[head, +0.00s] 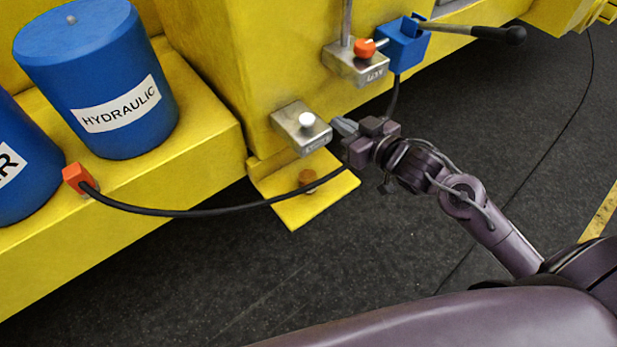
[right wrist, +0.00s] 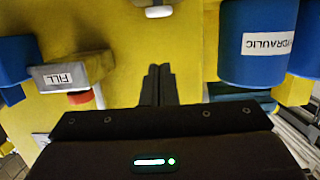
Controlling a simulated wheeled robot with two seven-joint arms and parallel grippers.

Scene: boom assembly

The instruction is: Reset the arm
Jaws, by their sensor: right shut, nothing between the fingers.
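My right gripper (head: 343,127) is shut and empty beside a grey metal block with a white knob (head: 307,119) on the yellow machine (head: 270,60). In the right wrist view my gripper's fingers (right wrist: 159,85) are together, pointing at the yellow surface. The white knob shows at the top of that view (right wrist: 158,12). The white knob's block has a label too small to read for certain. My left gripper is not in view.
A blue hydraulic tank (head: 95,75) stands on the left ledge. A black hose (head: 200,213) runs from an orange connector (head: 78,177) towards my right gripper. A grey block with an orange knob (head: 364,48) and a blue holder with a black-handled lever (head: 403,45) sit above.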

